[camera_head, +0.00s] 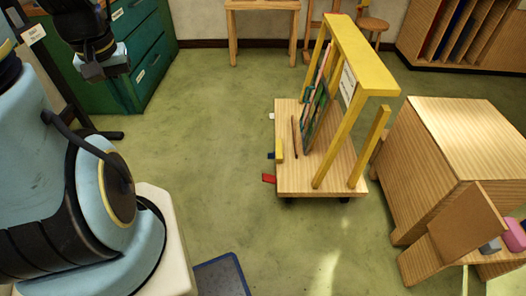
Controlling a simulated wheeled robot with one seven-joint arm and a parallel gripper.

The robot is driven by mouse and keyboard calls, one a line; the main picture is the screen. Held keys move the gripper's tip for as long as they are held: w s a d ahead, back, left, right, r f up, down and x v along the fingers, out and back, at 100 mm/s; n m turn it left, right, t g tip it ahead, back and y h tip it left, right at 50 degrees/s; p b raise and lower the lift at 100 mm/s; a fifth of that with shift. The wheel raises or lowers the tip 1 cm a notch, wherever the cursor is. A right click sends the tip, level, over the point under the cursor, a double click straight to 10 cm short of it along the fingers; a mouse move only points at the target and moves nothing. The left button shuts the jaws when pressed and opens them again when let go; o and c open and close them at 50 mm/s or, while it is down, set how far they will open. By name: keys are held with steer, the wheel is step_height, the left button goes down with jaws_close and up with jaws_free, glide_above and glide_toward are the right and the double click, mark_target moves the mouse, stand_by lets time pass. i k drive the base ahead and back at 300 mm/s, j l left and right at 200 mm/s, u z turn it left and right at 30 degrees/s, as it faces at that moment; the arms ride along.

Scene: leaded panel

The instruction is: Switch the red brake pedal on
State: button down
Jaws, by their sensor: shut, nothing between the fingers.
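The red brake pedal (269,178) is a small flat tab. It sticks out from the left side of the wooden trolley (290,181), near its front corner. From this view I cannot tell whether it is up or pressed down. My gripper (106,70) is at the upper left, at the end of my arm, well apart from the trolley and pedal. It is shut and empty; its fingertips are hard to make out. The leaded panel (315,113) stands tilted under the trolley's yellow frame (358,58).
A blue tab (271,156) and a white tab (271,116) are on the same trolley side. A green cabinet (150,65) stands upper left, a wooden cabinet (460,135) right. A blue-edged mat (221,277) lies in front. The green floor left of the trolley is clear.

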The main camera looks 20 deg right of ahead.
mark_target(268, 179)
steer(key=i+l, duration=0.65)
steer(key=l, duration=0.15)
